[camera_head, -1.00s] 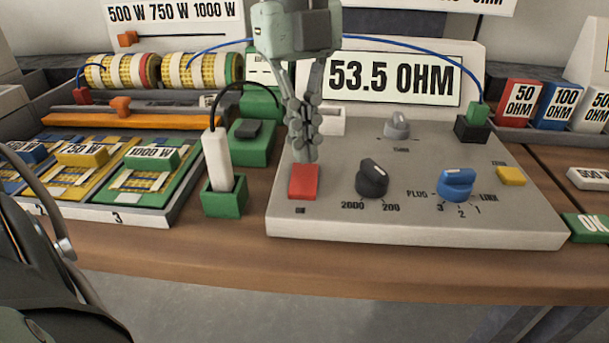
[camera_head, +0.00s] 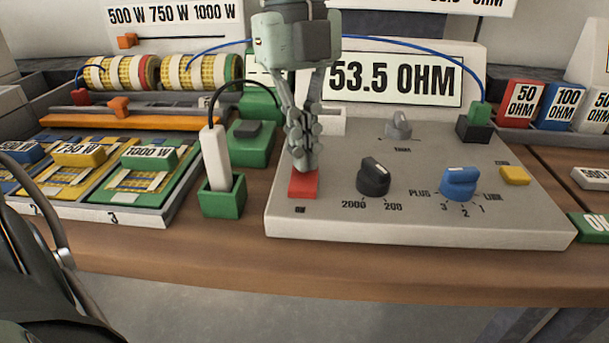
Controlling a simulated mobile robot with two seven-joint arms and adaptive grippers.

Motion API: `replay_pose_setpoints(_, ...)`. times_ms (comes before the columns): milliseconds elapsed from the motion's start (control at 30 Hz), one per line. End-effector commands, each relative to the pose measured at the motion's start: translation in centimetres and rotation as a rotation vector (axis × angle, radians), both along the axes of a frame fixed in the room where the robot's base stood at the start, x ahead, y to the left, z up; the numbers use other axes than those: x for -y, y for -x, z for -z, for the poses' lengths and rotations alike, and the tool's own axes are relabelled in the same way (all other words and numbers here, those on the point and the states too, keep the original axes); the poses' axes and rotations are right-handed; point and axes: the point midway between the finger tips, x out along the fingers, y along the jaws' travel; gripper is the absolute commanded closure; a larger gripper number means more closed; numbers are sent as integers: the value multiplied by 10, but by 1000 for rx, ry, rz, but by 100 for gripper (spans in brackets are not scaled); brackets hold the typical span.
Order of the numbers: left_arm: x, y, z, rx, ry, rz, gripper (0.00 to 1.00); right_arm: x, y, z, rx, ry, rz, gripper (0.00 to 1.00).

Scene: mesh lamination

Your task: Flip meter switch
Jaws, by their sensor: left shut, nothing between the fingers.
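The meter (camera_head: 330,225) is a grey box on the wooden bench. Its red switch (camera_head: 303,185) is at the left front of the top, with a small dark mark in front of it. Behind it the display (camera_head: 395,79) reads 53.5 OHM. My left gripper (camera_head: 305,165) points down, shut and empty, with its fingertips at the red switch's upper back part. The fingertips cover part of the switch and seem to touch it. My right gripper is not in view.
A black knob (camera_head: 374,177), blue knob (camera_head: 459,184), grey knob (camera_head: 398,125) and yellow button (camera_head: 515,176) are on the meter. A white probe (camera_head: 215,157) stands in a green holder (camera_head: 222,197) to the left. Blue wires run behind my gripper.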

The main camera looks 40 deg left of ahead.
Motion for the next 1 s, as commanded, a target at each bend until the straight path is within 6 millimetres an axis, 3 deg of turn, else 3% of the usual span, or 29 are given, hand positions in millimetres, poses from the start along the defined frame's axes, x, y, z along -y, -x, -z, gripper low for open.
replay_pose_setpoints(267,0,0,-2,0,0,0,100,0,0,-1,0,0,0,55)
replay_pose_setpoints(1000,0,0,-61,1,0,0,100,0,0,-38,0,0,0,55)
